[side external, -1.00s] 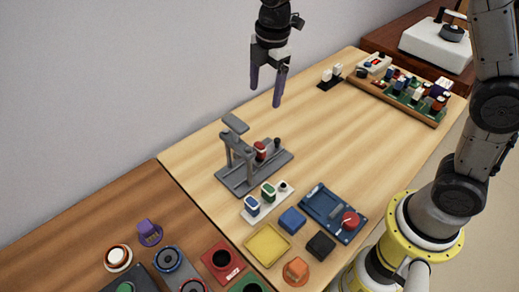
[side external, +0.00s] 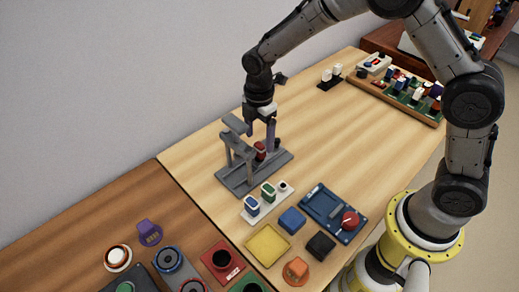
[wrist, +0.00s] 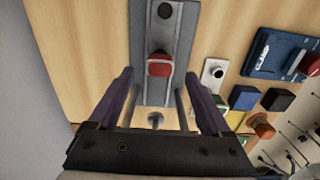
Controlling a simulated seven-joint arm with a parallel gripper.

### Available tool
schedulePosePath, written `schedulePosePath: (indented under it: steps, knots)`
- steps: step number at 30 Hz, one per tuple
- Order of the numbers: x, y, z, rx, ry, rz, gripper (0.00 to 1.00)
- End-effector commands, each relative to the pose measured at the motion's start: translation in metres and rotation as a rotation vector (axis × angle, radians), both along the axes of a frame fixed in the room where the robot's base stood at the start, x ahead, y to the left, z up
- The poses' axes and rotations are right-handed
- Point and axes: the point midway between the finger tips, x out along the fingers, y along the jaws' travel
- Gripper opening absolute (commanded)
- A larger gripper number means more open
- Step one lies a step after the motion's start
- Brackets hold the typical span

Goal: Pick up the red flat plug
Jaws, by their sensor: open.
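The red flat plug (side external: 260,155) appears to be the red piece on the grey stand (side external: 232,182), beside its upright frame. In the wrist view the red plug (wrist: 160,65) shows at upper centre, on the grey base. My gripper (side external: 261,140) is open and points down, just over the stand and close to the plug. In the wrist view the two purple fingers (wrist: 160,78) lie to the left and right of the plug, with gaps on both sides. I see no contact. In the side view a finger partly hides the plug.
A white strip (side external: 268,203) with blue and green pieces stands in front of the stand. A blue tray with a red knob (side external: 349,220) and a yellow tray (side external: 267,245) lie nearby. A filled rack (side external: 400,95) is at the back right. The table's middle right is clear.

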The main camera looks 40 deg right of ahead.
Motion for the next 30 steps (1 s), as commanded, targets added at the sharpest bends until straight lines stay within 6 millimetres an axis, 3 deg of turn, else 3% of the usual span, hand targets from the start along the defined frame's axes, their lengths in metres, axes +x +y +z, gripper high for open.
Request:
schedulePosePath:
  steps: [8, 17, 20, 30]
  knots:
    - [-0.001, 0.003, -0.039, -0.001, 0.004, 0.0, 0.82]
    - [0.0, 0.003, -0.044, 0.0, 0.001, 0.0, 0.82]
    - [0.0, 0.003, -0.043, 0.0, 0.001, 0.0, 0.68]
    - [0.0, 0.003, -0.043, 0.0, 0.001, 0.0, 0.07]
